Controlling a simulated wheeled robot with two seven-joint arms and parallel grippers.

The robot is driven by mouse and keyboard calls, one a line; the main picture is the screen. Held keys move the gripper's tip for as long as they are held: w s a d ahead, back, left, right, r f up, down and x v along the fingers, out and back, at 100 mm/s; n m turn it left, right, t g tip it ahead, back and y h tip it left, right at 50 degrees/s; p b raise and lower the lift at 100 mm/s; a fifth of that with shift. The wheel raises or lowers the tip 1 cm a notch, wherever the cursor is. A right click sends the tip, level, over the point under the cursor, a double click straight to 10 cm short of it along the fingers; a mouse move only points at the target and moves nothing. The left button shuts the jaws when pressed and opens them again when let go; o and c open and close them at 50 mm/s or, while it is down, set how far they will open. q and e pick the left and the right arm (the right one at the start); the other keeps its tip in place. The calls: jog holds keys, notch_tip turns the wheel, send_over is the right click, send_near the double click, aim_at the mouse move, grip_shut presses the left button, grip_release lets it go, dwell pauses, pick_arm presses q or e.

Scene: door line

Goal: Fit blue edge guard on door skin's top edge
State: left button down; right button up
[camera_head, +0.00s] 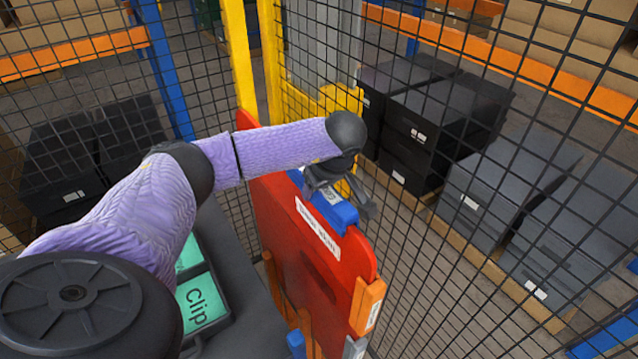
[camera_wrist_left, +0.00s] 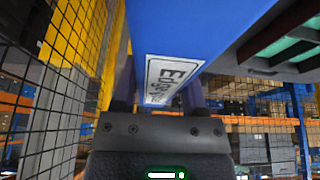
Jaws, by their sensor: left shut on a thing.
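The red door skin (camera_head: 300,250) stands upright with a white label on its face near the top. The blue edge guard (camera_head: 345,213) is at the door skin's top edge, lined up along it; I cannot tell whether it is seated over the edge or just above it. My left gripper (camera_head: 338,195) is shut on the blue edge guard from above and hides part of it. In the left wrist view the edge guard (camera_wrist_left: 200,28) fills the space beyond the fingers (camera_wrist_left: 160,100), its white "Edge" label between them. My right gripper is not in view.
Orange blocks (camera_head: 366,305) hold the door skin's near side. Black mesh fencing (camera_head: 450,200) with a yellow post (camera_head: 238,60) stands close behind and to the right. A dark surface with green bins marked "clip" (camera_head: 200,303) lies left of the door.

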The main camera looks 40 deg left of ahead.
pick_arm(q)
jog(key=shift+c, duration=0.3)
grip_release()
jog(key=b+v, duration=0.2)
jog(key=v, duration=0.8)
